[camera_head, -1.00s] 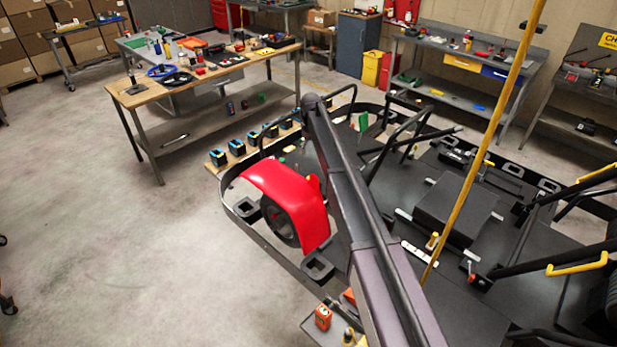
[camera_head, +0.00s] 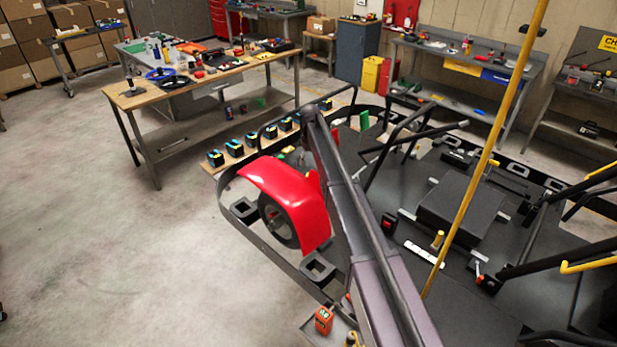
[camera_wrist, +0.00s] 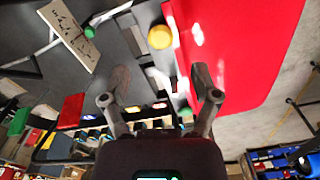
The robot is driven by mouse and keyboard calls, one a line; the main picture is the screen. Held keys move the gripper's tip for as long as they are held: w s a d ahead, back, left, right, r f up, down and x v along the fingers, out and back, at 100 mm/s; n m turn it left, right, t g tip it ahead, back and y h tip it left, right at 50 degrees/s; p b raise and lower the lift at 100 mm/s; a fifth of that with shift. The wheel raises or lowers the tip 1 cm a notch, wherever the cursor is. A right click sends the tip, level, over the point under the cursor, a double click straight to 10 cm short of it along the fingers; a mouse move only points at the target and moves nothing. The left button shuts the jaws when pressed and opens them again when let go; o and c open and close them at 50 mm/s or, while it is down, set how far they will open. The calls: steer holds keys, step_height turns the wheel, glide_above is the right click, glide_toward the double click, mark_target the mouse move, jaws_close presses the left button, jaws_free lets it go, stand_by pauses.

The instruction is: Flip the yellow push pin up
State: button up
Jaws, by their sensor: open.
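In the wrist view a round yellow knob (camera_wrist: 159,37), likely the head of the push pin, is beyond my fingertips, close beside the red fender. My gripper (camera_wrist: 160,80) is open, with a finger on each side and nothing visible between them. The knob appears apart from both fingers; its shaft is hidden or too blurred to see.
The red fender (camera_head: 290,197) curves over a wheel (camera_head: 278,219) and is close by my right finger in the wrist view. A tall yellow pole (camera_head: 485,155) and black bars rise from the kart. A wooden-topped workbench (camera_head: 138,98) stands behind; the floor at left is clear.

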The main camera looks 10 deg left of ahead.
steer(key=shift+f+b, duration=2.55)
steer(key=shift+f, duration=0.3)
